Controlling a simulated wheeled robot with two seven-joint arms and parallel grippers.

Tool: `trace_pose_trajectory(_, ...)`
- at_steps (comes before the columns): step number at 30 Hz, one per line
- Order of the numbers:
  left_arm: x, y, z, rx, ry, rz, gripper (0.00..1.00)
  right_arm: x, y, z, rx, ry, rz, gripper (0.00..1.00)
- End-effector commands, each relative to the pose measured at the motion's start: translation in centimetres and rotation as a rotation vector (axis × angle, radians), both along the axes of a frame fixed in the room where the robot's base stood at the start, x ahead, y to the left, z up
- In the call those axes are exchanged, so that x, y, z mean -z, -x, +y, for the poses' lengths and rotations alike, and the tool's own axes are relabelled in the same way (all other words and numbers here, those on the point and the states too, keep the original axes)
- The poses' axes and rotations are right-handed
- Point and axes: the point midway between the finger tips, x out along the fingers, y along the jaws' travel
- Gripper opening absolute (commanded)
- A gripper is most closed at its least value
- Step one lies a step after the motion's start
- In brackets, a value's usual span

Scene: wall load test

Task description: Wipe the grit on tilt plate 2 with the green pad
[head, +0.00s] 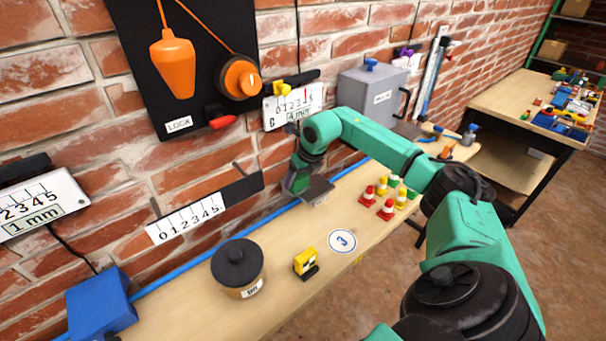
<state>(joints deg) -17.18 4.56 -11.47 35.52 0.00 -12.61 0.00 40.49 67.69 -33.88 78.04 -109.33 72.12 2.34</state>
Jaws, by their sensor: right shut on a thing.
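My right arm reaches across to the wall, and its right gripper (298,176) points down at the back of the bench. It is shut on a small green thing, which looks like the green pad (296,184), mostly hidden by the jaws. A dark grey plate (319,190) with a small white label lies right beside the gripper; it may be tilt plate 2, but its label is too small to read. I cannot make out any grit, nor whether the pad touches the plate. My left gripper is not in view.
A dark-lidded pot (238,265), a yellow-and-black block (306,262) and a round disc marked 3 (342,241) are on the bench. Several small red and yellow cones (388,208) stand right of the gripper. A grey box (372,95) is behind, by the brick wall.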

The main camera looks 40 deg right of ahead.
Motion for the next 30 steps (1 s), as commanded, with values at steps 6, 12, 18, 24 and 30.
trace_pose_trajectory(6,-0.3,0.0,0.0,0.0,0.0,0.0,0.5,-0.1,0.1,0.1,-0.003,-0.001,0.008,0.25)
trace_pose_trajectory(12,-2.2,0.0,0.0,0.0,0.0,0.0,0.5,-2.8,0.1,0.1,-0.003,-0.001,0.005,0.25)
trace_pose_trajectory(18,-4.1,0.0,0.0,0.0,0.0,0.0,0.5,-5.4,0.1,0.0,-0.001,-0.001,0.004,0.25)
trace_pose_trajectory(24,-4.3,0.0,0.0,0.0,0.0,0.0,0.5,-5.9,0.1,0.0,-0.001,-0.001,0.004,0.25)
trace_pose_trajectory(30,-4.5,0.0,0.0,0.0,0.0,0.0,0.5,-6.2,0.1,0.0,-0.001,-0.001,0.003,0.25)
